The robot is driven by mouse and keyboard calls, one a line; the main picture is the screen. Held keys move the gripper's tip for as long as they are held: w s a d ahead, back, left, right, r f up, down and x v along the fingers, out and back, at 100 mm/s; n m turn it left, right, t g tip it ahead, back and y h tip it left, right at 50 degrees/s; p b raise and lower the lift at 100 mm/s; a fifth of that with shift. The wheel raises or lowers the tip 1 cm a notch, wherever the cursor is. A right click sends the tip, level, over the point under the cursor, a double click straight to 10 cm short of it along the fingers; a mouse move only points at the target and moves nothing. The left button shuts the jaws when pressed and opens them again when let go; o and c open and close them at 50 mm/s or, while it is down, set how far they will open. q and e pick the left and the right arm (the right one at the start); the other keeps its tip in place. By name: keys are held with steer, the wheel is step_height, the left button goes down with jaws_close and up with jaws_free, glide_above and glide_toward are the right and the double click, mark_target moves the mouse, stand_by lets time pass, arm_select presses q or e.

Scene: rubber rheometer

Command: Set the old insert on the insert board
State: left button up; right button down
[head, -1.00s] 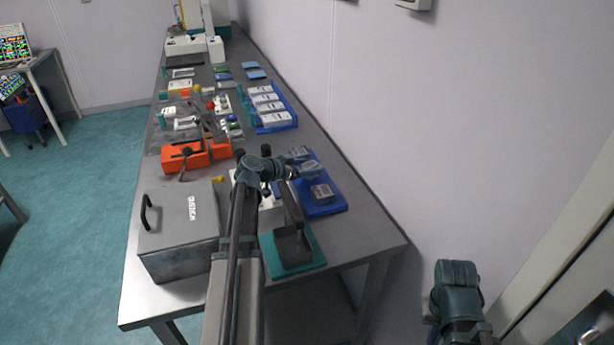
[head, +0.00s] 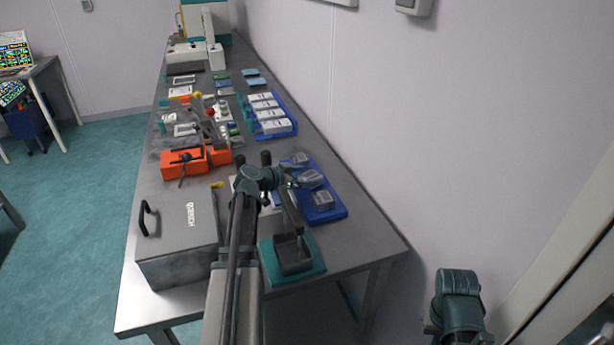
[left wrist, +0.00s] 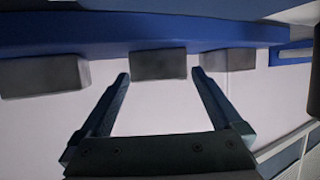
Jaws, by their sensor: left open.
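The blue insert board (head: 334,214) lies along the right side of the bench, with three grey inserts in a row on it. The middle insert (head: 311,179), which I take to be the old one, sits between the far insert (head: 300,158) and the near insert (head: 323,198). My left gripper (head: 291,184) is open and empty, just left of the board. In the left wrist view, the middle insert (left wrist: 158,64) rests on the board beyond and between my open fingertips (left wrist: 161,75), clear of them. My right gripper is out of view.
A grey metal box (head: 180,235) with a black handle stands at the near left. A dark tray (head: 293,255) sits on a teal mat (head: 314,272) at the near edge. Orange blocks (head: 182,163) and a second blue board (head: 282,131) lie farther back.

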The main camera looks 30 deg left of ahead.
arm_select(q)
steer(key=p+v, duration=0.4)
steer(key=v, duration=0.7)
steer(key=shift+s+a+r, duration=0.1)
steer(key=shift+s+r, duration=0.05)
steer(key=shift+s, duration=0.25)
